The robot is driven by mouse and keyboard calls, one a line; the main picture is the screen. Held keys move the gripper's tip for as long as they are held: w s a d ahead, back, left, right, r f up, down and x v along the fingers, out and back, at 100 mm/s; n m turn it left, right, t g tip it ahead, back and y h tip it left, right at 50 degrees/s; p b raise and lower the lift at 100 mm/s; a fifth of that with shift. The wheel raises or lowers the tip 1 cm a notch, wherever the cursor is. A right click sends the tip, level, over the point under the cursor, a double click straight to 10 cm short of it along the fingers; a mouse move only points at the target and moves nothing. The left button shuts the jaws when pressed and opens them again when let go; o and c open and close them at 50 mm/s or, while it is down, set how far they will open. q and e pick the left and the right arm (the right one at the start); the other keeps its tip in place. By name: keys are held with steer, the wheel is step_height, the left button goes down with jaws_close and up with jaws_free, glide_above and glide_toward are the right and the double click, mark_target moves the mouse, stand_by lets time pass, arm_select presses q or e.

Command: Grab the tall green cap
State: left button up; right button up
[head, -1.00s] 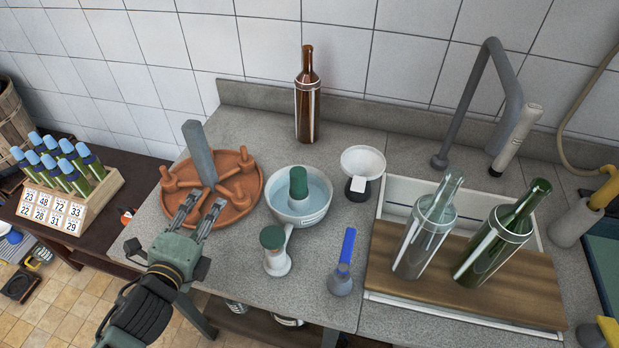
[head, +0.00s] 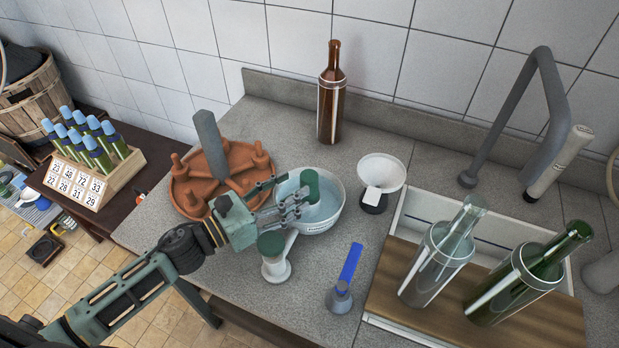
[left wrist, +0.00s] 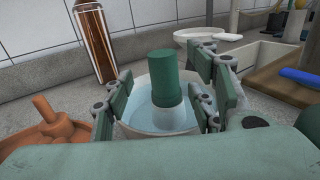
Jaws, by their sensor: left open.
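A tall green cap (head: 310,186) stands upright in a white bowl (head: 337,216) of pale blue water. In the left wrist view the cap (left wrist: 163,79) shows between my fingers, its lower part in the water. My left gripper (head: 288,197) is open and empty at the bowl's left side, its fingers pointing at the cap. In the left wrist view the open fingers (left wrist: 163,108) lie on both sides of the cap; I cannot tell whether either touches it.
A green-topped white stand (head: 274,257) is close in front of the bowl. A terracotta rack (head: 190,201) with a grey post is left. Tilted bottles are at right.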

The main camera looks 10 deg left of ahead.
mark_target(311, 179)
arm_select(q)
steer(key=shift+w+d, duration=0.35)
steer(key=shift+d, duration=0.05)
steer(key=p+x, duration=0.3)
steer(key=x, duration=0.1)
steer(key=shift+w+d, duration=0.1)
steer(key=shift+d, duration=0.2)
steer(key=shift+w+d+f, duration=0.15)
steer(key=shift+w+d, duration=0.05)
arm_select(e)
steer(key=r, duration=0.2)
steer(key=d+r, duration=0.1)
steer(key=shift+w+d, duration=0.1)
steer(key=shift+w, duration=0.3)
arm_select(q)
steer(key=shift+c, duration=0.3)
steer(key=c, duration=1)
steer(key=shift+r, duration=0.25)
step_height(311, 179, up, 10)
steer(key=shift+f, duration=0.2)
arm_select(e)
steer(key=shift+a, duration=0.25)
